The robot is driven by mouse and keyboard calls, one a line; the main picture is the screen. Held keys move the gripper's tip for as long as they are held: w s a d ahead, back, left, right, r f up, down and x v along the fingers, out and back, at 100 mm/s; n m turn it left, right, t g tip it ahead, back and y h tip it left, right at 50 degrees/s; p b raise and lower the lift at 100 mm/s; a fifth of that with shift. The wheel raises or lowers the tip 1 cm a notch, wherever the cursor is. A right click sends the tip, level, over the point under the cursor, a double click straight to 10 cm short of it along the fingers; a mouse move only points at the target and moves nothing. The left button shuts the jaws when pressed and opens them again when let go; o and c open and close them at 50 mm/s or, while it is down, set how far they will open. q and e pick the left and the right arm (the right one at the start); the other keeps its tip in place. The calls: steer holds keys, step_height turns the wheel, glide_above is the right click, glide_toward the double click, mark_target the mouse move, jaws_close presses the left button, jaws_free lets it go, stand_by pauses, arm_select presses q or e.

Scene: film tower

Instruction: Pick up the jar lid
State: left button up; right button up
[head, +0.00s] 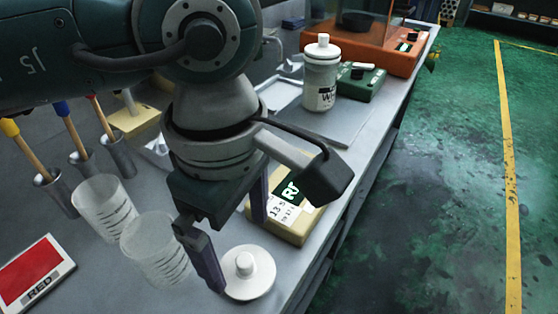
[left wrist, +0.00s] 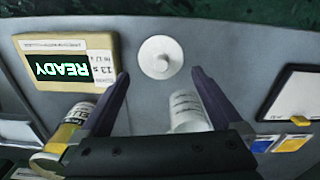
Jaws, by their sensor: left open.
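The jar lid (head: 256,279) is a white round disc with a raised knob, lying on the grey bench near its right edge. It also shows in the left wrist view (left wrist: 160,57), just beyond the gap between my fingertips. My left gripper (head: 240,256) is open, pointing down above the bench, with nothing between its fingers (left wrist: 160,73). In the head view one finger slightly overlaps the lid's left edge. I cannot tell whether they touch. My right gripper is not in view.
A cream box with a green READY display (head: 283,231) sits just behind the lid. Two clear graduated beakers (head: 155,255) stand left of the gripper. A white capped bottle (head: 321,80) stands farther back. A RED card (head: 35,275) lies at the front left.

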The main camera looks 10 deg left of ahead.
mark_target(245, 259)
arm_select(q)
steer(key=f, duration=0.4)
steer(key=shift+s+d+f, duration=0.15)
steer(key=shift+d+f, duration=0.05)
steer(key=shift+f, duration=0.15)
steer(key=shift+c, duration=0.2)
steer(key=c, duration=1)
